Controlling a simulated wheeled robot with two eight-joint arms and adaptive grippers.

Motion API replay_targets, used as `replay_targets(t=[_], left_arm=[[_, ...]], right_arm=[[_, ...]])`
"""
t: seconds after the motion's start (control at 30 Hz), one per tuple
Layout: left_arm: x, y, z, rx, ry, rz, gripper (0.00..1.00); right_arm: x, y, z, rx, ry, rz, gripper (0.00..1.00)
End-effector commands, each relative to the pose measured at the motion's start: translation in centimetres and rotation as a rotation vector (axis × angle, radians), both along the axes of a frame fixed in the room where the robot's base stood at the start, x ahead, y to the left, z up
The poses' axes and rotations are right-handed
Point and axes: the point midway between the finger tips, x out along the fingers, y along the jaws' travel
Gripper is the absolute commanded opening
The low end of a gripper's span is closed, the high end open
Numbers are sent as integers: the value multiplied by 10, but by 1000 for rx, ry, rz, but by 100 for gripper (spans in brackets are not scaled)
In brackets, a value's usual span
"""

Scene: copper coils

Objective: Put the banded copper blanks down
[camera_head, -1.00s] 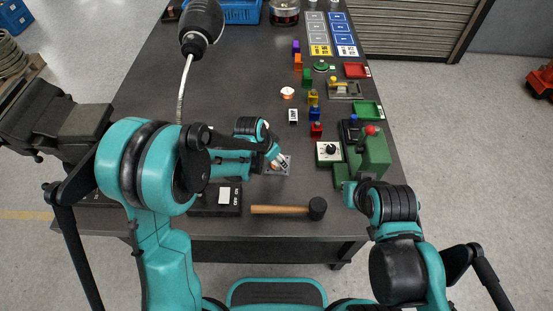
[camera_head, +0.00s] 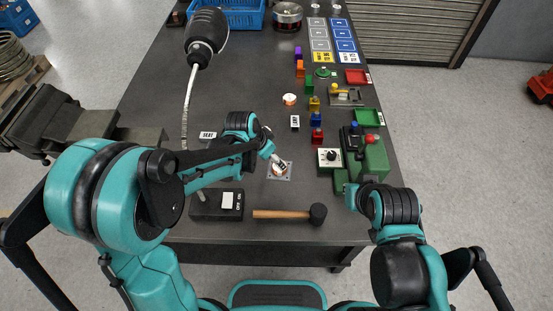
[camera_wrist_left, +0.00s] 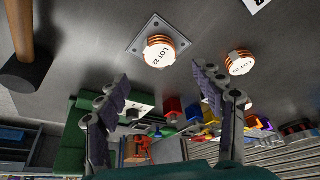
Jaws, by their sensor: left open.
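A banded copper blank (camera_wrist_left: 160,51) with a white "LOT" label sits on a square metal plate (camera_wrist_left: 137,48) in the left wrist view. In the head view this blank (camera_head: 278,169) shows partly behind my left gripper (camera_head: 279,162), on the plate (camera_head: 288,177). A second banded blank (camera_wrist_left: 240,63) stands on the bare bench, farther back in the head view (camera_head: 289,99). My left gripper (camera_wrist_left: 162,76) is open, its fingers spread and empty, close to the blank on the plate. My right gripper (camera_head: 350,196) is by the green machine; its fingers are not clear.
A mallet (camera_head: 288,214) lies in front of the plate, with a black switch box (camera_head: 216,205) to its left. A white dial box (camera_head: 329,158) and a green machine (camera_head: 374,158) stand to the right. Small coloured blocks (camera_head: 316,118) line the bench behind.

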Motion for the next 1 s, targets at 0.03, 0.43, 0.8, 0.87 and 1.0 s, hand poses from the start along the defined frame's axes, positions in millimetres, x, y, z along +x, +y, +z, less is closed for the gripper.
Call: replay_targets(t=[0.03, 0.43, 0.8, 0.87, 1.0], left_arm=[[-3, 3, 12, 0, 0, 1, 68], [-12, 12, 40, -1, 0, 2, 68], [-71, 75, 104, -13, -67, 309, 68], [-87, 89, 114, -20, -87, 386, 68], [-125, 119, 129, -43, -136, 556, 68]], right_arm=[[0, 0, 7, 0, 0, 0, 0], [0, 0, 14, 0, 0, 0, 0], [0, 0, 14, 0, 0, 0, 0], [0, 0, 14, 0, 0, 0, 0], [0, 0, 14, 0, 0, 0, 0]])
